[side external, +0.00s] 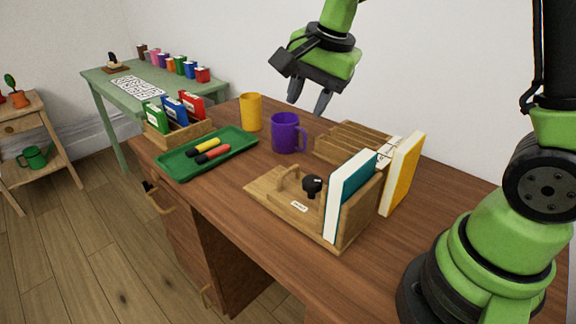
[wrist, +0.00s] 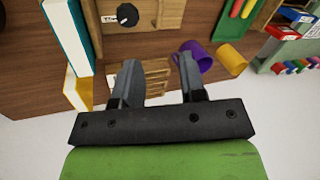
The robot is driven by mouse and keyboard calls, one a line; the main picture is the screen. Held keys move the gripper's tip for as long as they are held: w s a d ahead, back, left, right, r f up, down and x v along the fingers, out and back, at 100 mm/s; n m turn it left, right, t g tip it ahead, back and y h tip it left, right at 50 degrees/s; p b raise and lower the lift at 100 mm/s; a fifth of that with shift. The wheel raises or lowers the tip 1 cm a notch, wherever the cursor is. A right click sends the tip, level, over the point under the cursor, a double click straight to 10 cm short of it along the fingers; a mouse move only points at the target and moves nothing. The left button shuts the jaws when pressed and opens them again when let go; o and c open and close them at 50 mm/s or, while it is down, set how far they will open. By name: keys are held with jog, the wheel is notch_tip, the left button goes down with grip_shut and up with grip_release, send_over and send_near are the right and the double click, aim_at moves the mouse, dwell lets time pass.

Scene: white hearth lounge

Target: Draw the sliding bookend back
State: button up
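A wooden book stand (side external: 265,195) sits on the desk, with a white label on its base. An upright wooden piece with a looped handle (side external: 291,178), which looks like the sliding bookend, stands towards its left end. A black knob (side external: 312,184) is beside it; the knob also shows at the top of the wrist view (wrist: 127,14). A teal book (side external: 350,190) stands at the stand's right end, against a wooden upright (side external: 360,212). My gripper (side external: 309,98) is open and empty, high above the back of the desk, apart from the stand. Its spread fingers (wrist: 160,82) show in the wrist view.
A yellow book (side external: 402,172) stands right of the stand. A slotted wooden rack (side external: 345,142), purple mug (side external: 287,134) and yellow cup (side external: 251,112) are behind it. A green tray (side external: 225,153) with markers lies left. The desk front (side external: 225,195) is clear.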

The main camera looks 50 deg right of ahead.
aim_at(286, 171)
jog(key=w+f+m, duration=0.1)
jog(key=w+f, duration=0.1)
jog(key=f, duration=0.3)
jog(key=w+d+f+m+g, duration=0.1)
jog(key=w+f, duration=0.1)
jog(key=f, duration=0.4)
jog(key=w+f+m, duration=0.1)
jog(key=w+f, duration=0.1)
jog(key=f, duration=0.4)
jog(key=shift+d, duration=0.2)
grip_shut()
